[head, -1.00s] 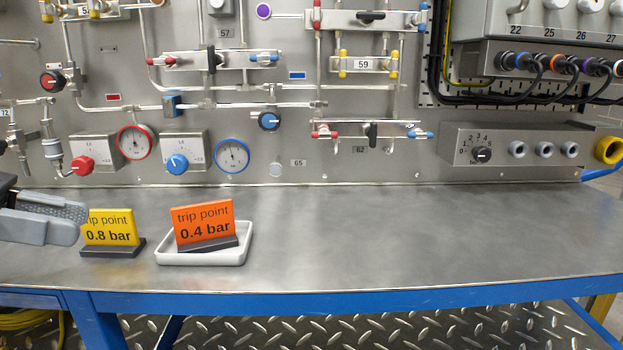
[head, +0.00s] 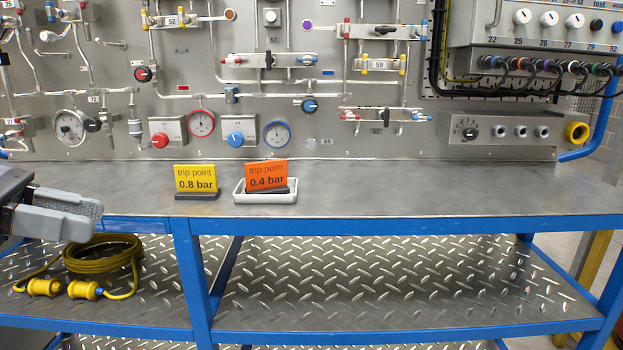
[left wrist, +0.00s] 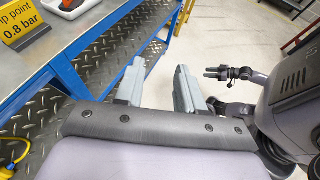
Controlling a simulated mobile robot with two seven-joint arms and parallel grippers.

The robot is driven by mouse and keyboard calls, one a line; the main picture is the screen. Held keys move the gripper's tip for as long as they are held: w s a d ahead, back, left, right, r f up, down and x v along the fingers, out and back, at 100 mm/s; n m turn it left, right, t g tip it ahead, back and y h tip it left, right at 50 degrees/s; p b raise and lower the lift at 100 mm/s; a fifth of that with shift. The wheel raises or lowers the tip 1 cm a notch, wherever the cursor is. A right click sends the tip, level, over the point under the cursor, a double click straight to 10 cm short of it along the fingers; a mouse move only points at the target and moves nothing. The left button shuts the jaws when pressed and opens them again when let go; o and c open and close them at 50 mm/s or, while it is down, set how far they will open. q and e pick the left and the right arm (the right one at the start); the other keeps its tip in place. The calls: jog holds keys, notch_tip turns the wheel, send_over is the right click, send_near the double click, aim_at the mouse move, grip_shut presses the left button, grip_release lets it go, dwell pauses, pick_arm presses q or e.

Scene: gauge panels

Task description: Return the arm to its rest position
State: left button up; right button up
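My left gripper (head: 75,215) is at the left edge of the head view, in front of the bench's front edge and left of the yellow sign. In the left wrist view its two grey fingers (left wrist: 158,88) stand apart with nothing between them; the floor shows through the gap. The yellow "trip point 0.8 bar" sign (head: 195,180) stands upright on the bench. The orange "trip point 0.4 bar" sign (head: 266,174) stands in a white tray (head: 265,199) to its right. My right gripper (left wrist: 215,73) shows small and dark in the left wrist view; its opening is unclear.
The steel bench top (head: 420,190) is clear right of the tray. The gauge panel (head: 330,140) rises behind it. A blue frame edges the bench. A coiled yellow cable (head: 105,258) lies on the lower tread-plate shelf (head: 400,280), below my left gripper.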

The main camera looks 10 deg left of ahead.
pick_arm(q)
jog(key=w+d+f+n+t+h, duration=0.1)
jog(key=w+f+n+t, duration=0.2)
jog(key=f+n+t, duration=0.5)
jog(key=w+d+f+n+t+h, duration=0.15)
jog(key=w+f+n, duration=0.3)
jog(key=n, duration=0.75)
jog(key=s+d+f+n+y, duration=0.2)
jog(key=f+n+y, duration=0.4)
jog(key=f+n, duration=0.45)
jog(key=s+d+f+n+y, duration=0.1)
jog(key=f+n+y, duration=0.4)
jog(key=f+n, duration=0.5)
jog(key=s+d+f+n+g, duration=0.2)
jog(key=s+d+f+g, duration=0.1)
jog(key=s+d+f, duration=0.3)
jog(key=s+d+f+n+g, duration=0.2)
jog(key=s+d+f+g, duration=0.25)
jog(key=f, duration=0.35)
notch_tip(320, 180, up, 12)
jog(key=a+p, duration=0.1)
jog(key=p, duration=1.3)
jog(key=shift+a+f+t, duration=0.15)
jog(key=shift+a+t, duration=0.05)
jog(key=shift+t, duration=0.1)
pick_arm(e)
notch_tip(320, 180, up, 11)
jog(key=s+d, duration=0.1)
jog(key=shift+d+r+h, duration=0.2)
jog(key=shift+h, duration=0.1)
